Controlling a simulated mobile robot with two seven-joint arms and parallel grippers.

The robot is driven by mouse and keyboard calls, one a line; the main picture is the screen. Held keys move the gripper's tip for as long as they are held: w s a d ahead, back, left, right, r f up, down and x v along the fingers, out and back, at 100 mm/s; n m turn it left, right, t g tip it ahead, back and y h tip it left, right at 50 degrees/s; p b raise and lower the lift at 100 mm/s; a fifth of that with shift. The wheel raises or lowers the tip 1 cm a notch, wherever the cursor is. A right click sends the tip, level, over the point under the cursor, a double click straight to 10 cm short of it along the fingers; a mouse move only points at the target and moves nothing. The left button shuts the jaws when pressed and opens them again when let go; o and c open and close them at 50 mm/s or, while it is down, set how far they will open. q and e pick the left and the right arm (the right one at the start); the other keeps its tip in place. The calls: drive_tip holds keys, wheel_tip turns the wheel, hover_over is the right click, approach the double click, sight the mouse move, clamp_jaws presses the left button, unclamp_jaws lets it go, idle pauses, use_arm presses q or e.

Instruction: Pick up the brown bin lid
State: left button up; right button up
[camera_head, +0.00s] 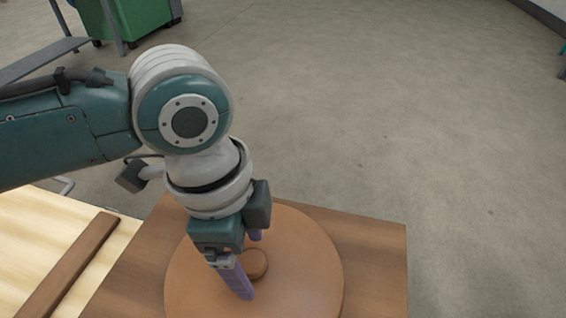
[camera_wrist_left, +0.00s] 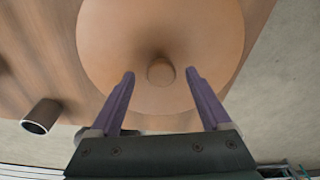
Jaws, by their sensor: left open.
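The brown bin lid (camera_head: 310,262) is a round, flat disc with a small round knob (camera_head: 254,264) at its middle. It lies on a brown wooden surface at the bottom of the head view. My left gripper (camera_head: 250,266) points down over the lid, with its purple fingers on either side of the knob. In the left wrist view the lid (camera_wrist_left: 205,35) fills the upper middle, and the knob (camera_wrist_left: 161,72) shows between the tips of the open left gripper (camera_wrist_left: 160,74). I cannot tell whether the fingers touch the lid. My right gripper is not in view.
The brown wooden surface (camera_head: 382,255) ends at the right, with bare grey floor (camera_head: 420,130) beyond. A lighter wooden top with a brown strip (camera_head: 70,268) is at the left. A green container (camera_head: 140,17) and grey metal frame stand far back left. A dark tube (camera_wrist_left: 42,115) shows in the wrist view.

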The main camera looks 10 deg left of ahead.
use_arm(q)
drive_tip(key=shift+f, duration=0.35)
drive_tip(key=shift+r, duration=0.1)
clamp_jaws()
idle(0.3)
idle(0.8)
